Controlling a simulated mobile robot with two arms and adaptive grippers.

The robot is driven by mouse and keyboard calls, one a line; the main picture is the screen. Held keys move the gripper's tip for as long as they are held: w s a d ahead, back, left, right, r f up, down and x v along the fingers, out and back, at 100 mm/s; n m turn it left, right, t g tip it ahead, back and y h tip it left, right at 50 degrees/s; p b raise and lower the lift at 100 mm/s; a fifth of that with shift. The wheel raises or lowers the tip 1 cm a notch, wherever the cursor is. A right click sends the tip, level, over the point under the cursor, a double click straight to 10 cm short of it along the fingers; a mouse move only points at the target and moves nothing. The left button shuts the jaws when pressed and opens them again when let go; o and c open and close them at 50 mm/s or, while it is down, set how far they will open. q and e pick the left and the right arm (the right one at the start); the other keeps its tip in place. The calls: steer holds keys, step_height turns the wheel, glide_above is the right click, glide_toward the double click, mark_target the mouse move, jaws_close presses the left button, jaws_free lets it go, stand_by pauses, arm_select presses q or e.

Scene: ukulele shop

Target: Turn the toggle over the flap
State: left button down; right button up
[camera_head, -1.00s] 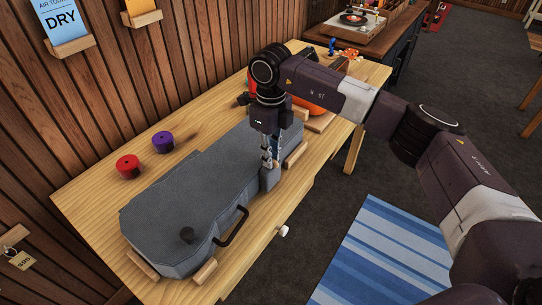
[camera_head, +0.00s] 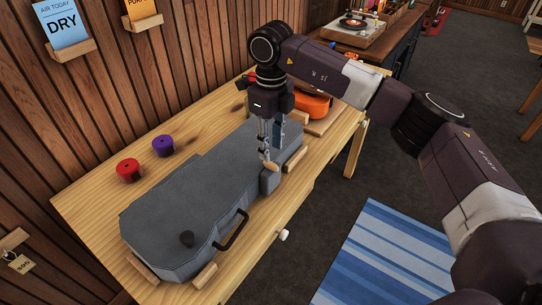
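The grey case (camera_head: 190,205) lies closed on the wooden bench, with a dark knob (camera_head: 187,239) and a black handle (camera_head: 231,230). A small grey flap (camera_head: 269,182) hangs at its near side edge. A tan piece that looks like the wooden toggle (camera_head: 271,167) shows at the top of this flap, just under my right gripper (camera_head: 266,155). The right gripper points down from above; its fingers are seen edge-on, so its opening and any contact with the toggle are unclear. My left gripper is not in view.
Wooden blocks (camera_head: 205,275) flank the case. An orange instrument (camera_head: 312,106) lies at the bench's far end. Bare bench (camera_head: 95,200) shows at left.

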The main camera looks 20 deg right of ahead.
mark_target(271, 164)
step_height(271, 164, up, 7)
steer(key=shift+s+f, duration=0.1)
steer(key=shift+f, duration=0.05)
stand_by(0.5)
